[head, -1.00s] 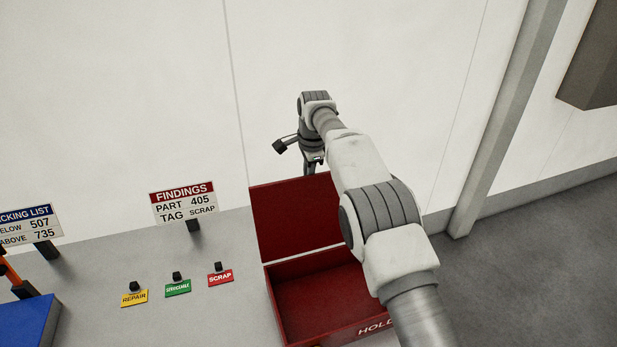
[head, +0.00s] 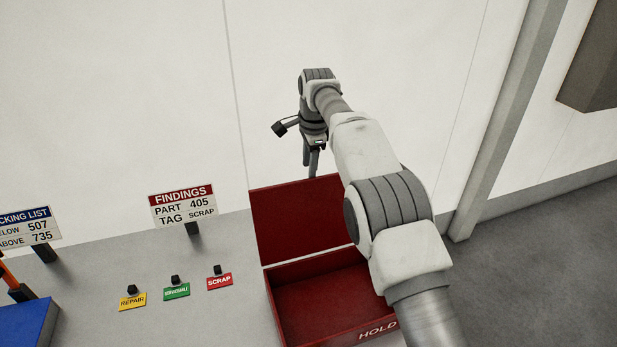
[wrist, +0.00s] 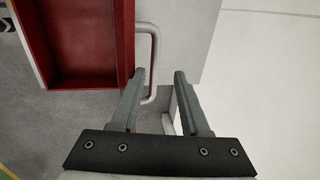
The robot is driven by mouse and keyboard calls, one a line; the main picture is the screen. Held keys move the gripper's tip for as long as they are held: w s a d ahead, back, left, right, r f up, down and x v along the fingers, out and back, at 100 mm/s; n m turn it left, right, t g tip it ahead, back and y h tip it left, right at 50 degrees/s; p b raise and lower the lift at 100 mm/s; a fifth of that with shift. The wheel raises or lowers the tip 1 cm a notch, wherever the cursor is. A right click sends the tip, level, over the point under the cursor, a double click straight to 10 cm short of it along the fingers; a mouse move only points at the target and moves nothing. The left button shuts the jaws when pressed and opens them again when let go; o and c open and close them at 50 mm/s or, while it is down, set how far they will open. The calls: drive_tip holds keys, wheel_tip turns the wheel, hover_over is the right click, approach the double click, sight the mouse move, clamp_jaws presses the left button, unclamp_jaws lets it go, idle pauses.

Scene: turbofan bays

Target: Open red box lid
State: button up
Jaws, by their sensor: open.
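The red box (head: 318,307), marked HOLD on its front, sits on the grey bench with its lid (head: 297,222) standing open at the back. The visible part of its inside looks empty; my arm hides the right side. My gripper (head: 311,170) is above and at the lid's top edge, pointing down. In the wrist view, the gripper (wrist: 160,72) is open. A pale bar handle (wrist: 153,55) beside the red lid edge (wrist: 125,45) appears between the finger lines; I see no grip on it. The box floor (wrist: 82,45) shows at left.
A findings sign (head: 184,206) reads part 405, tag scrap. Repair (head: 132,301), serviceable (head: 177,291) and scrap (head: 219,282) tags lie left of the box. A blue box (head: 25,325) is at far left. A white wall (head: 120,110) stands behind.

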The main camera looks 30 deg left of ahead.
drive_tip(key=w+v, duration=0.1)
drive_tip(key=v, duration=0.5)
drive_tip(key=shift+s+r+p, duration=0.4)
drive_tip(key=shift+s+r, duration=0.05)
drive_tip(key=shift+s, duration=0.1)
drive_tip(key=shift+d, duration=0.1)
